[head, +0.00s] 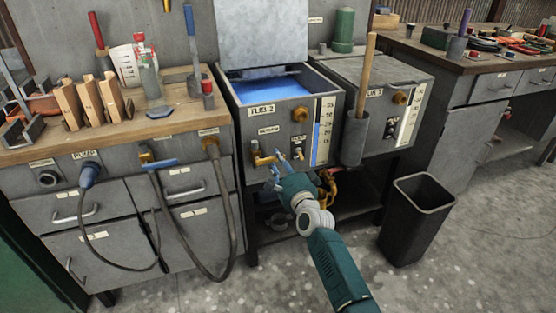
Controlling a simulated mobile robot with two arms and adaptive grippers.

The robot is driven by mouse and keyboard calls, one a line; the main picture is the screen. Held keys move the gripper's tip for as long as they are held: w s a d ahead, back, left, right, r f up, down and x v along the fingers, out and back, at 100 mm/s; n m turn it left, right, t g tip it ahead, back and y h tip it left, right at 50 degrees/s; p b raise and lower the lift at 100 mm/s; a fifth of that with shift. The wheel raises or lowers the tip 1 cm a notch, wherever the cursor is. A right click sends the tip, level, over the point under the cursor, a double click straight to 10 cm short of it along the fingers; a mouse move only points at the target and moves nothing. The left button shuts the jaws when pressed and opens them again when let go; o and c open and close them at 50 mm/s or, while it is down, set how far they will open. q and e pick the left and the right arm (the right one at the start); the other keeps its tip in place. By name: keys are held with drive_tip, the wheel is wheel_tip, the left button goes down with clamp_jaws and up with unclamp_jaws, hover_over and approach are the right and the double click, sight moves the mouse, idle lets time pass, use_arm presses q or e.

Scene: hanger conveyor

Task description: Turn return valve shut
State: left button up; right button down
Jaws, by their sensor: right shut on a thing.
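The return valve (259,158) appears to be the brass valve on the front of the tub marked TUB 2 (262,111), below a small label too blurred to read surely. A blue lever shows at its right side. My right gripper (281,167) is at this lever and shut on it; the fingers and dark teal wrist hide part of the grip. I cannot tell the lever's exact angle. My left gripper is not in view.
TUB 2 holds blue liquid (265,88) under a raised lid (262,32). A second tub (372,72) stands right, with a wooden-handled tool in a holder (355,139). A black bin (416,215) stands on the floor. A hose (222,190) hangs from the left bench.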

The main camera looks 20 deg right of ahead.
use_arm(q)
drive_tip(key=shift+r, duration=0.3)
use_arm(e)
drive_tip(key=shift+f, duration=0.15)
drive_tip(key=c, duration=1.5)
unclamp_jaws()
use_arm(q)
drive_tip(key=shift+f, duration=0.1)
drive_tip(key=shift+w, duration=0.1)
use_arm(e)
drive_tip(key=shift+s, duration=0.1)
drive_tip(key=s, duration=1.2)
drive_tip(key=shift+d, duration=0.2)
